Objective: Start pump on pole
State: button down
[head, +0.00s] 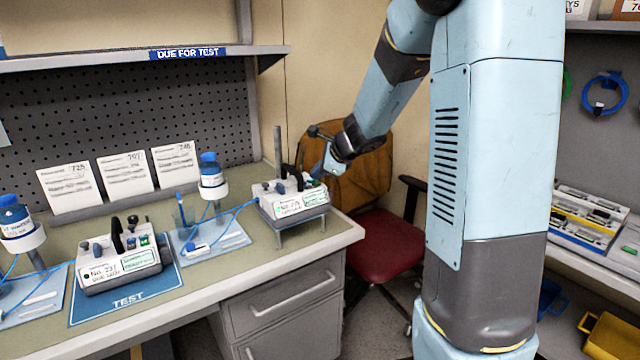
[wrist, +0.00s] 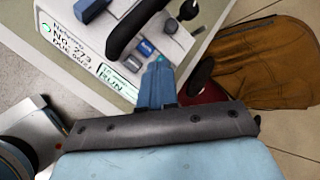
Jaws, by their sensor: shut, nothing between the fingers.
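The pump on the pole (head: 291,204) is a white box with a black handle, knobs and two labels, on a small legged stand at the bench's right end. A grey pole (head: 278,150) rises behind it. Small blue and grey buttons (wrist: 146,48) lie between handle and fingertips. My gripper (head: 318,172) is shut and empty at the pump's right side. In the wrist view its blue fingertips (wrist: 157,68) overlap the panel; I cannot tell whether they touch.
Another pump (head: 118,262) stands on the blue TEST mat (head: 125,302). A red chair (head: 385,240) with a brown jacket (head: 362,170) is close behind my gripper. A shelf (head: 140,58) overhangs the bench.

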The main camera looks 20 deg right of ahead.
aim_at(318, 187)
jog(key=shift+r, duration=0.25)
jog(key=shift+r, duration=2.5)
jog(key=s+a+r+n+g, duration=0.1)
jog(key=s+a+r+n, duration=0.15)
jog(key=s+n, duration=0.5)
jog(key=s+a+r+n+g, duration=0.1)
jog(key=s+r+n, duration=0.25)
jog(key=s, duration=0.75)
jog(key=s+d+n+h, duration=0.2)
jog(key=s+n, duration=0.3)
jog(key=s, duration=0.3)
jog(key=s+d+f+n+h, duration=0.1)
jog(key=s+d+n+h, duration=0.1)
jog(key=s+n, duration=0.3)
jog(key=s, duration=0.4)
jog(key=shift+s+d+f+h, duration=0.15)
jog(key=shift+s+f+h, duration=0.15)
